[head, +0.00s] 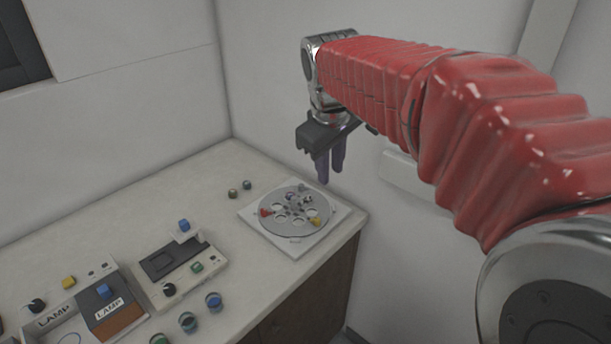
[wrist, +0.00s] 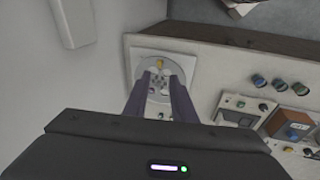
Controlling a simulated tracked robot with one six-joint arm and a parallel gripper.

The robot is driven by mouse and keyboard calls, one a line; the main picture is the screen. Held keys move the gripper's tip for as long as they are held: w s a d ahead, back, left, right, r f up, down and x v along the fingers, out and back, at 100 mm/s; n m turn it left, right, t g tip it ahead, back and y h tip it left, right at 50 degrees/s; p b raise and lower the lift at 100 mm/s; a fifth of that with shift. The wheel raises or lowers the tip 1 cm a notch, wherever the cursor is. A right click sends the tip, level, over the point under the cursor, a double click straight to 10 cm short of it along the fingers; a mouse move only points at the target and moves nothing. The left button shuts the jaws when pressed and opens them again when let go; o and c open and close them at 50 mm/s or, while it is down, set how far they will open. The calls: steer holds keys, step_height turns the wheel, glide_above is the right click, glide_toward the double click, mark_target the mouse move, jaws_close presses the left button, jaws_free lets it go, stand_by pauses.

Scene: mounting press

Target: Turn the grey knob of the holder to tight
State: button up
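The holder is a round grey disc (head: 292,227) with several holes on a white square plate (head: 331,213), at the right end of the counter. Red (head: 265,212), yellow (head: 315,222) and bluish-purple (head: 291,196) parts sit on the disc. A small grey piece (head: 302,188) shows at its back edge; I cannot tell for certain that it is the grey knob or how it is turned. My gripper (head: 330,174) hangs above the back right of the holder, fingers down, apart and empty. In the wrist view the purple fingers (wrist: 158,80) frame the disc and hide part of its sides.
Two small knobs (head: 240,190) stand on the counter left of the holder. A control box (head: 180,268), a lamp unit (head: 110,305) and several blue-green capped pots (head: 188,322) stand further front. Walls rise close behind and to the right. The counter ends just right of the holder.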

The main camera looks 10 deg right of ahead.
steer(key=s+f+m+t, duration=0.1)
steer(key=s+f+m, duration=0.2)
steer(key=s, duration=0.7)
steer(key=s+f+m+t+y, duration=0.1)
steer(key=s+f+m, duration=0.2)
steer(key=s, duration=0.8)
steer(key=shift+a+f, duration=0.35)
steer(key=shift+f, duration=0.45)
steer(key=shift+s, duration=0.1)
